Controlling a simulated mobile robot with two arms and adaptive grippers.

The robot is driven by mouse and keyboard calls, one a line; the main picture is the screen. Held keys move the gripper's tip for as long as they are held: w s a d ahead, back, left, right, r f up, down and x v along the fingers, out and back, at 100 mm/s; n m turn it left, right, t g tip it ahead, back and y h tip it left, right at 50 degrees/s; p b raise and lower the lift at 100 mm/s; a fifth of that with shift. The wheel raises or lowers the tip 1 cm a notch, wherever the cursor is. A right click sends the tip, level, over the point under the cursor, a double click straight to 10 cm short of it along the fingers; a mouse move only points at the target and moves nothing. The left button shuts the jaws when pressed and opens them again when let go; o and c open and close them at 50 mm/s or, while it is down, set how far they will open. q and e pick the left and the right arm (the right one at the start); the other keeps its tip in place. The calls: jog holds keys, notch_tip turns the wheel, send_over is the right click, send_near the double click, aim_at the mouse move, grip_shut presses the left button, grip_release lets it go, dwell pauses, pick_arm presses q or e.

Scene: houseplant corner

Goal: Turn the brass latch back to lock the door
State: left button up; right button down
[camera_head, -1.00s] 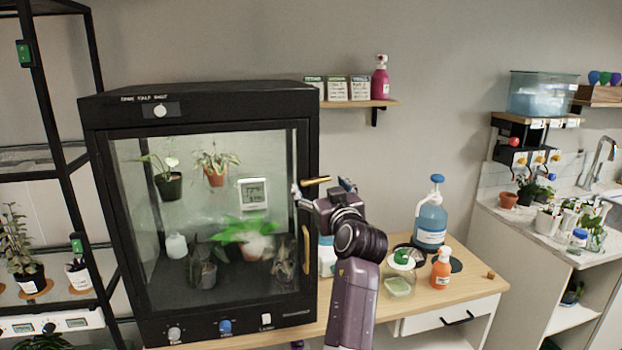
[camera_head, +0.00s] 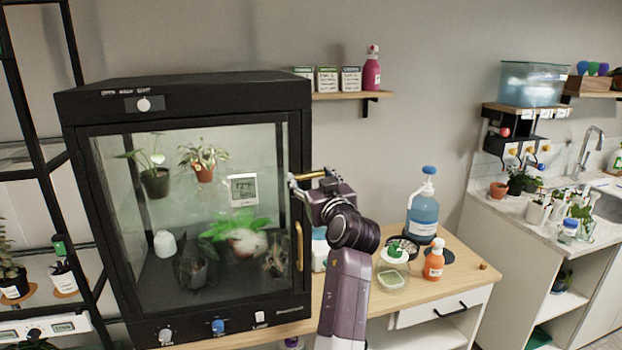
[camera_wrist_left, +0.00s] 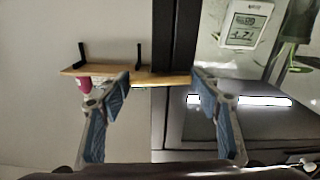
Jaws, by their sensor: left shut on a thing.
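The brass latch (camera_head: 308,175) lies about level, near the right edge of the black cabinet's glass door (camera_head: 220,146). The door looks closed, with its tan handle (camera_head: 300,246) below the latch. My left gripper (camera_head: 314,182) is at the latch, in front of the cabinet's right edge. In the left wrist view the brass latch (camera_wrist_left: 162,80) spans between the two blue-padded fingers of the gripper (camera_wrist_left: 161,88), which is shut on it. The fingers hide the latch's ends. My right gripper is not in view.
The wooden table (camera_head: 345,300) right of the cabinet holds a blue pump bottle (camera_head: 424,215) and an orange bottle (camera_head: 433,262). A wall shelf (camera_head: 345,96) with packets and a pink bottle is behind. A black rack (camera_head: 75,180) stands on the left.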

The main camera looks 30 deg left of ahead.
aim_at(307, 135)
pick_arm(q)
jog(key=shift+m, duration=0.6)
jog(key=shift+a, duration=0.1)
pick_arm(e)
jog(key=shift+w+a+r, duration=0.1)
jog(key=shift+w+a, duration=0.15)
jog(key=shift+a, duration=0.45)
pick_arm(q)
jog(key=o, duration=1.1)
jog(key=shift+w+f, duration=0.1)
jog(key=shift+o, duration=0.2)
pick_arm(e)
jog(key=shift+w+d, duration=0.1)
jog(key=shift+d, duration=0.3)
pick_arm(q)
notch_tip(307, 135, up, 10)
